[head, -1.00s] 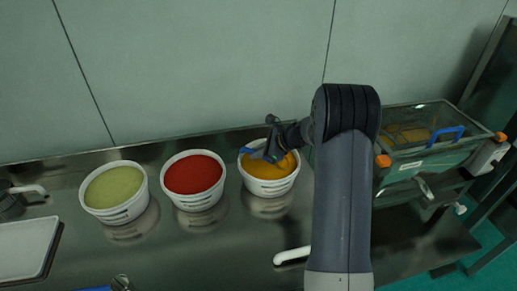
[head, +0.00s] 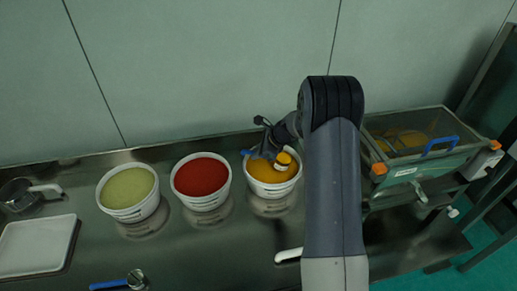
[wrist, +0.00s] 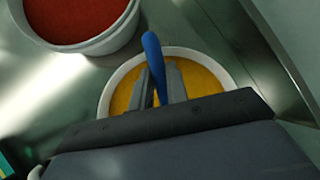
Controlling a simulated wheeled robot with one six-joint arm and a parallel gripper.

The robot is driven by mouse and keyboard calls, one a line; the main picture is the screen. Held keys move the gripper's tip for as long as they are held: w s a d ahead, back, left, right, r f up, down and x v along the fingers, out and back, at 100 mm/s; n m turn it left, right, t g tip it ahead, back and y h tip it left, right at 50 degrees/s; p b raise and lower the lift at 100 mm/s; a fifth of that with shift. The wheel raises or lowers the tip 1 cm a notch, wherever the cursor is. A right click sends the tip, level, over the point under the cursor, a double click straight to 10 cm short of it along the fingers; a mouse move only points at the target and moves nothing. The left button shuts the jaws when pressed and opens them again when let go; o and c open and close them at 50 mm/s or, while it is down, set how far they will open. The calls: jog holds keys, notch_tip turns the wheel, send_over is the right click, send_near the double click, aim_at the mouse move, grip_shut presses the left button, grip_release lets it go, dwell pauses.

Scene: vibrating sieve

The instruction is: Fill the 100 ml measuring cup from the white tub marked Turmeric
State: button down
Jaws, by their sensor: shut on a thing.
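The white tub (head: 251,180) of orange-yellow powder stands at the right of a row of three tubs; its lettering cannot be read. My gripper (head: 266,153) is over its left-back part, shut on the blue handle of the measuring cup. The cup (head: 285,161) shows as a small round shape with orange-yellow powder and a pale band, over the tub's powder. How full it is cannot be told. In the wrist view the blue handle (wrist: 152,55) rises between my fingers, with the tub's rim (wrist: 222,72) behind; the cup's bowl is hidden there.
Tubs of red powder (head: 201,177) and pale green powder (head: 128,190) stand to the left. A white tray (head: 36,246), a metal pan (head: 18,193) and another blue-handled utensil (head: 128,281) lie farther left and front. The sieve box (head: 415,160) is right of my arm.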

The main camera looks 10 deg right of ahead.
jog(key=shift+w+a+r+h+p, duration=0.15)
jog(key=shift+r+h+p, duration=0.25)
jog(key=shift+p, duration=0.55)
jog(key=shift+a+r+h+p, duration=0.25)
jog(key=shift+r+p, duration=0.25)
jog(key=shift+p, duration=0.45)
jog(key=shift+a+g+h, duration=0.1)
jog(key=shift+g+h, duration=0.15)
jog(key=shift+g, duration=0.05)
jog(key=shift+w+r+h, duration=0.1)
jog(key=shift+r+h, duration=0.2)
jog(key=shift+r, duration=0.05)
jog(key=shift+a, duration=0.1)
